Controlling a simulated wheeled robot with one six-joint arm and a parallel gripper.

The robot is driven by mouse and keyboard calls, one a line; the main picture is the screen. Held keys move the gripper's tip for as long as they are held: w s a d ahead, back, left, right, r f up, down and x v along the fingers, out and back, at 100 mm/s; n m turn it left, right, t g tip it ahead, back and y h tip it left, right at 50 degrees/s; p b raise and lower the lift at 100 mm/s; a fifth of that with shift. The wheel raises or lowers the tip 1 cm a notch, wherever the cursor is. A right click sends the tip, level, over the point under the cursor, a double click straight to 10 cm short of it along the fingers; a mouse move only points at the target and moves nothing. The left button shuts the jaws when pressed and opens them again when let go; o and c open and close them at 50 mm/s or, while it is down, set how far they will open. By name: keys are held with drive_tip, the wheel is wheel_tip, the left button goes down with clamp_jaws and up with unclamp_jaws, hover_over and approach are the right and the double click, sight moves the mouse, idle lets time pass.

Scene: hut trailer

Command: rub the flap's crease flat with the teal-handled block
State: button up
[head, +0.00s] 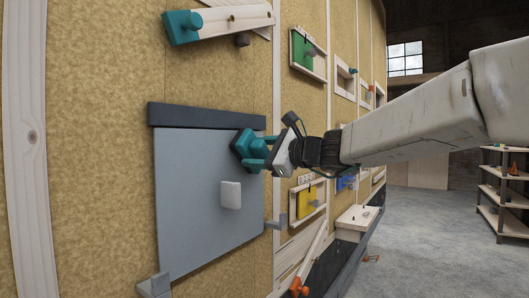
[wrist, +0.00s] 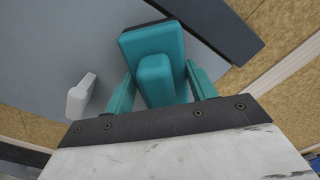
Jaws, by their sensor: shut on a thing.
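The flap (head: 195,195) is a grey panel on the wall, with a dark bar (head: 205,116) along its top edge and a pale knob (head: 231,195) on its face. My gripper (head: 256,152) is at the flap's upper right, just below the bar. It is shut on the teal handle of the block (head: 242,143). In the wrist view the handle (wrist: 156,82) sits between the two teal fingers, with the block's wider teal body beyond it. The block is close to the flap; I cannot tell whether it touches. Its far face is hidden.
A wooden lever (head: 235,20) with a teal end is above the flap. Grey brackets (head: 154,286) are at the flap's lower corners. Green (head: 303,50) and yellow (head: 306,202) panels line the wall to the right. A shelf (head: 503,190) stands far right, with open floor between.

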drive_tip(key=shift+s+a, duration=0.75)
drive_tip(key=shift+s, duration=0.25)
drive_tip(key=shift+s+a, duration=0.75)
drive_tip(key=shift+s, duration=0.2)
drive_tip(key=v, duration=0.6)
drive_tip(key=shift+d+f, duration=0.1)
drive_tip(key=v, duration=0.3)
drive_tip(key=shift+w, duration=0.1)
